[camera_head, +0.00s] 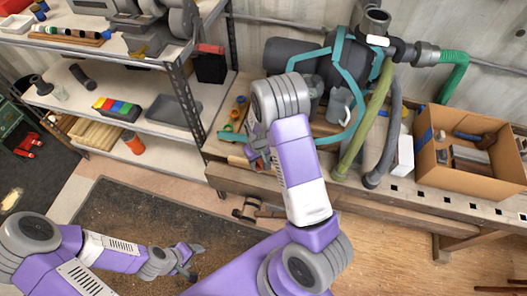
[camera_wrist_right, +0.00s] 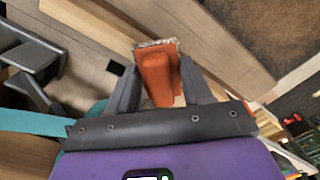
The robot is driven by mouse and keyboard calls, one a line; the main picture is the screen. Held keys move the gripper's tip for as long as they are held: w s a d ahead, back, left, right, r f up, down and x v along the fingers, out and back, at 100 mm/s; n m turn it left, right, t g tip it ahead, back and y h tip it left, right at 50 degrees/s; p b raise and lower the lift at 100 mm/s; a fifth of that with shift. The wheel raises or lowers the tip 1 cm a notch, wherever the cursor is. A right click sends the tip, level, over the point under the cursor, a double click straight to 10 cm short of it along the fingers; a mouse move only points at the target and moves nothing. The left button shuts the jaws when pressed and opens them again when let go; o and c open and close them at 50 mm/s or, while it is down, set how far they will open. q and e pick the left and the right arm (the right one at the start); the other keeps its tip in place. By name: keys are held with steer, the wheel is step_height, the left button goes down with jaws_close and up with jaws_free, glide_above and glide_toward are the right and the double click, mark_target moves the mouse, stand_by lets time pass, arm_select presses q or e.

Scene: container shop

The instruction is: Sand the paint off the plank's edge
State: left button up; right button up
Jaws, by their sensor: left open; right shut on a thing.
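My right gripper (camera_wrist_right: 160,88) is shut on an orange-red sanding block (camera_wrist_right: 158,78) with a grey, rough-looking far edge. In the head view the right gripper (camera_head: 256,150) is over the left end of the workbench, and the block cannot be made out there. Pale wood (camera_wrist_right: 215,40) runs diagonally beyond the block in the wrist view; I cannot tell whether it is the plank or the bench. No painted edge can be made out, nor whether the block touches wood. My left gripper (camera_head: 192,262) is open and empty, low over the dark floor mat.
The workbench (camera_head: 470,208) carries a dust extractor (camera_head: 290,55) with green and grey hoses close to my right arm. A cardboard box (camera_head: 465,180) of tools stands to the right. Metal shelves (camera_head: 150,105) stand at left. A hammer (camera_head: 250,208) lies below the bench.

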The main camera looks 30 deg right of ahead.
steer(key=shift+s+d, duration=0.15)
steer(key=shift+d, duration=0.05)
step_height(320, 180, up, 3)
steer(key=shift+f+p, duration=0.1)
steer(key=shift+p, duration=0.75)
step_height(320, 180, up, 2)
steer(key=shift+r+p, duration=0.1)
steer(key=shift+p, duration=0.8)
steer(key=shift+r+p, duration=1.15)
steer(key=shift+r, duration=0.4)
